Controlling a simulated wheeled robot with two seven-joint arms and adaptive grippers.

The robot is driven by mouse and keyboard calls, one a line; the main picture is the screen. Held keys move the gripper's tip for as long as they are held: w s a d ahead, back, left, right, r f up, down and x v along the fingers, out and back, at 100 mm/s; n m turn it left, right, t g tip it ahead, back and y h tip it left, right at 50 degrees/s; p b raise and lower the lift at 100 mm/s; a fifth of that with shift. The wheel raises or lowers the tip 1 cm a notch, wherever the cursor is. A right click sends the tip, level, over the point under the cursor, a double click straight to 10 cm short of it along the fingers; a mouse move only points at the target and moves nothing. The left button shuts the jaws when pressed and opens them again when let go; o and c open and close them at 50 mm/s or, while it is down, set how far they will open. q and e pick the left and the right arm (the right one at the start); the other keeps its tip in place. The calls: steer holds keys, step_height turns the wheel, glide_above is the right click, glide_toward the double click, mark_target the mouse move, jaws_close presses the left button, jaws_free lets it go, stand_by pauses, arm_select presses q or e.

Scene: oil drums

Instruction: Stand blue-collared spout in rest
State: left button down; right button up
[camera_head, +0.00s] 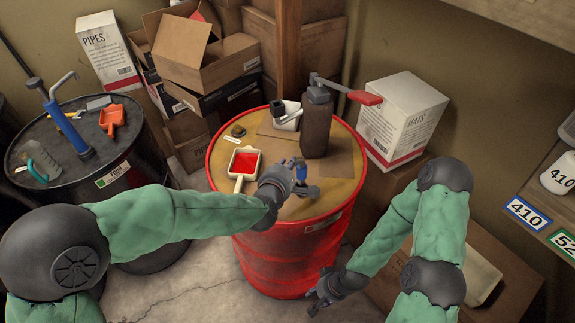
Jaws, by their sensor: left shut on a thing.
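My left gripper (299,176) is shut on a small part with blue on it, which I take to be the blue-collared spout (308,191). It is low over the front of the red drum's (285,250) tan top; the fingers hide much of the spout, and I cannot tell whether it touches the top. A white holder (287,118) with a dark piece at it stands farther back; I cannot tell whether this is the rest. My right gripper (321,297) is open and empty, low beside the drum's right side.
A dark pump body (316,125) with a red-handled lever (362,97) stands behind my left gripper. A white-rimmed red tray (244,162) lies left of it. A black drum (60,190) holds a blue pump (62,115). Boxes crowd the back and right.

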arm_select(q)
steer(key=shift+f+b, duration=1.35)
steer(key=shift+b, duration=0.3)
stand_by(1.4)
steer(key=shift+r+b, duration=0.1)
steer(key=shift+b, duration=0.25)
stand_by(0.9)
steer(key=shift+f+b, duration=0.6)
steer(key=shift+b, duration=0.25)
stand_by(1.1)
steer(key=c, duration=1)
jaws_free()
steer(key=shift+s, duration=0.1)
steer(key=v, duration=1.1)
steer(key=shift+s+a+r, duration=0.15)
steer(key=shift+s+a, duration=0.05)
steer(key=shift+s, duration=0.15)
